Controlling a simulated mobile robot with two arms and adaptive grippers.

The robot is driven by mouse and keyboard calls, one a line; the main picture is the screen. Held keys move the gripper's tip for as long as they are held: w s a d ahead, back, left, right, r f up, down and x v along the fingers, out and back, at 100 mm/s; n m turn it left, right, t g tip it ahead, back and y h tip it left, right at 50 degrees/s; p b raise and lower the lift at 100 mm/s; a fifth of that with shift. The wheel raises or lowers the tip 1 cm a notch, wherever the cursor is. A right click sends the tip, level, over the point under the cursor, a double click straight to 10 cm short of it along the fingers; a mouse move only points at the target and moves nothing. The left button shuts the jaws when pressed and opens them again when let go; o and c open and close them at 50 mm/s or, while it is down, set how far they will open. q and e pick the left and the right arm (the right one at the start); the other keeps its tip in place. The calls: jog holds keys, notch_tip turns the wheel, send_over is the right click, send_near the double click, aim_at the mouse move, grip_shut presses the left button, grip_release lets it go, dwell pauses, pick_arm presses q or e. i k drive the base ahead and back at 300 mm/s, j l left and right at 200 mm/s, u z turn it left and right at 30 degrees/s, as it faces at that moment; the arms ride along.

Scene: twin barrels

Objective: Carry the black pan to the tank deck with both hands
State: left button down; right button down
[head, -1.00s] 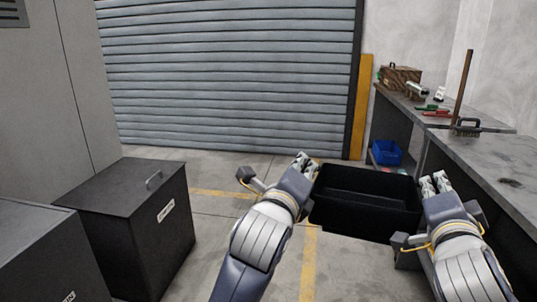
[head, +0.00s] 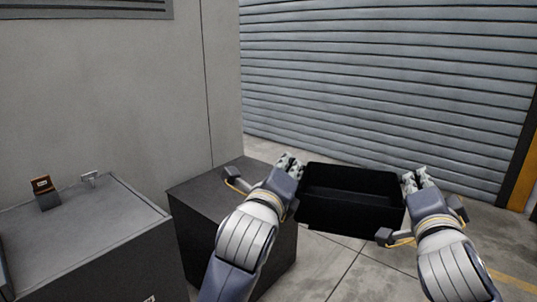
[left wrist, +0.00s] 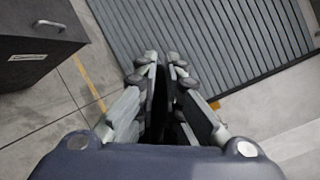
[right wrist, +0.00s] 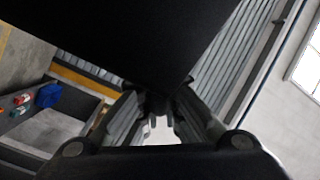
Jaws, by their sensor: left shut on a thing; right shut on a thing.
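The black pan (head: 352,222), an open rectangular tray, is held up level between my two grippers in the head view. It looks empty. My left gripper (head: 290,166) is shut on its left side and my right gripper (head: 414,180) on its right side. In the right wrist view the pan (right wrist: 125,35) fills the top. In the left wrist view the left fingers (left wrist: 162,78) close on a dark edge. Two dark box-shaped units stand at the left, one nearer (head: 95,240) and one behind (head: 215,186); I cannot tell which is the tank deck.
A small brown box (head: 43,188) and a small metal fitting (head: 89,178) are on the nearer unit's top. The farther unit's visible top is bare. A grey wall (head: 100,90) and roller shutter (head: 390,80) stand behind. Floor (head: 340,265) shows below the pan.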

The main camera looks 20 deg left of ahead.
aim_at(78, 243)
jog(key=i+u, duration=0.9)
jog(key=u, duration=1.4)
jog(key=k+j, duration=0.05)
